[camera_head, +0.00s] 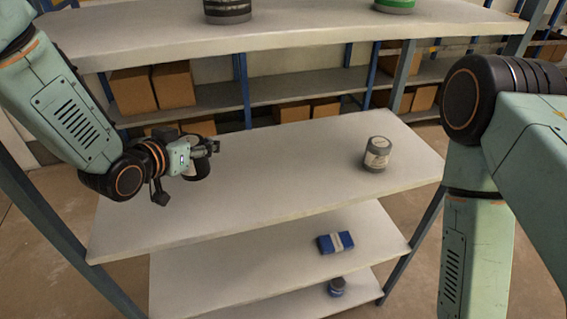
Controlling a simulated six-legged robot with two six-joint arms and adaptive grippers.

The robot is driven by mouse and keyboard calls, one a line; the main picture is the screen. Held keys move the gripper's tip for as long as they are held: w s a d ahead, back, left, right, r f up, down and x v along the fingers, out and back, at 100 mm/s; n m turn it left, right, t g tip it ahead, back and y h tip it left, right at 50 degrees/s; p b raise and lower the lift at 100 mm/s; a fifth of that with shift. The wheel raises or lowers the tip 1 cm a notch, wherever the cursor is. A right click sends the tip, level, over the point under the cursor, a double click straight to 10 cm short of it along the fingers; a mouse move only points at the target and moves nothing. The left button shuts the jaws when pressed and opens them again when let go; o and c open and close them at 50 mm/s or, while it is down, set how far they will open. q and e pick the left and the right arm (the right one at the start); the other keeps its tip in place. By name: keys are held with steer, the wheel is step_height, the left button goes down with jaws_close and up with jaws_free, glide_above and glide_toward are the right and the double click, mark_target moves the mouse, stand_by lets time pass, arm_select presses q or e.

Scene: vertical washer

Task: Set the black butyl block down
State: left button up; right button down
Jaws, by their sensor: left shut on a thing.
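My left gripper (193,150) reaches in from the left over the left part of the middle shelf (265,180). It is shut on a dark, rounded item, which I take to be the black butyl block (198,171). The gripper hides part of the block. I cannot tell whether the block's underside touches the shelf or hangs just above it. My right arm comes in at the right side, but its gripper is out of view.
A grey can with a pale label (377,154) stands on the right of the middle shelf. The shelf between is clear. The upper shelf (300,32) holds a dark can (228,10) and a green one (395,5). A blue pack (335,242) lies below.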

arm_select(q)
glide_above(215, 192)
step_height(215, 192, down, 5)
steer(key=shift+a+f, duration=0.2)
steer(key=shift+f, duration=0.3)
steer(key=f, duration=0.3)
steer(key=shift+s+d+f, duration=0.1)
steer(key=shift+d+f, duration=0.2)
steer(key=shift+d, duration=0.1)
steer(key=shift+w+a+f, duration=0.1)
steer(key=shift+w+f, duration=0.05)
steer(key=shift+w, duration=0.05)
steer(key=shift+a+f, duration=0.1)
steer(key=shift+a, duration=0.1)
steer(key=o, duration=0.9)
steer(key=shift+s, duration=0.15)
steer(key=o, duration=0.3)
steer(key=shift+d, duration=0.2)
steer(key=o, duration=0.5)
steer(key=shift+c, duration=0.2)
steer(key=shift+a, duration=0.15)
